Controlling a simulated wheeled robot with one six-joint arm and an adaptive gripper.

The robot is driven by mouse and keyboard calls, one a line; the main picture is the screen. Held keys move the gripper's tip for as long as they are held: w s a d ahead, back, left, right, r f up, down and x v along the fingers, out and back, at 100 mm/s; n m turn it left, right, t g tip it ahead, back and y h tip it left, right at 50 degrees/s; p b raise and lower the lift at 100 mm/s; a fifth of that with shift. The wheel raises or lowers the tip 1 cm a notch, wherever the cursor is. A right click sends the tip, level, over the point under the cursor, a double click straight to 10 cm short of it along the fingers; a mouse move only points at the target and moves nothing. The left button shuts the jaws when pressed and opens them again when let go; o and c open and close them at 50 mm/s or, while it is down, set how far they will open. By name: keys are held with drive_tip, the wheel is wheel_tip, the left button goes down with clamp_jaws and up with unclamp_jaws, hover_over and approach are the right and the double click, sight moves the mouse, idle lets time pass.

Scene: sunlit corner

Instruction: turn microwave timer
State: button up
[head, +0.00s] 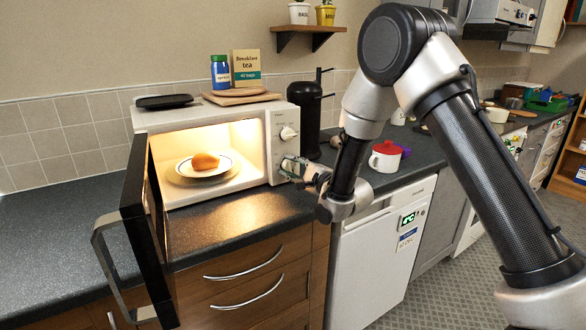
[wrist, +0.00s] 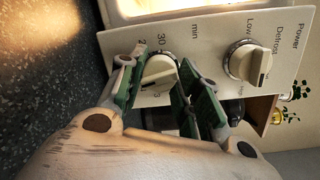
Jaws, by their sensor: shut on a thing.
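The white microwave (head: 277,152) stands on the dark counter with its door (head: 137,205) swung wide open and its inside lit. The panel has two knobs: the upper power knob (head: 289,133), also in the wrist view (wrist: 251,64), and the lower timer knob (wrist: 160,72), marked "min" and "30". My gripper (head: 293,168) is at the lower knob. In the wrist view its green-padded fingers (wrist: 160,78) are on either side of the timer knob, shut on it. The fingers hide part of the knob and its markings.
The open door and its handle (head: 108,255) stick out at the front left. A black canister (head: 306,110) stands right of the microwave, and a red-lidded white pot (head: 385,156) stands behind my arm. The left counter (head: 60,235) is clear.

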drive_tip(key=shift+f+m, duration=0.1)
drive_tip(key=shift+m, duration=0.3)
drive_tip(key=o, duration=1)
drive_tip(key=shift+o, duration=0.2)
drive_tip(key=v, duration=1.2)
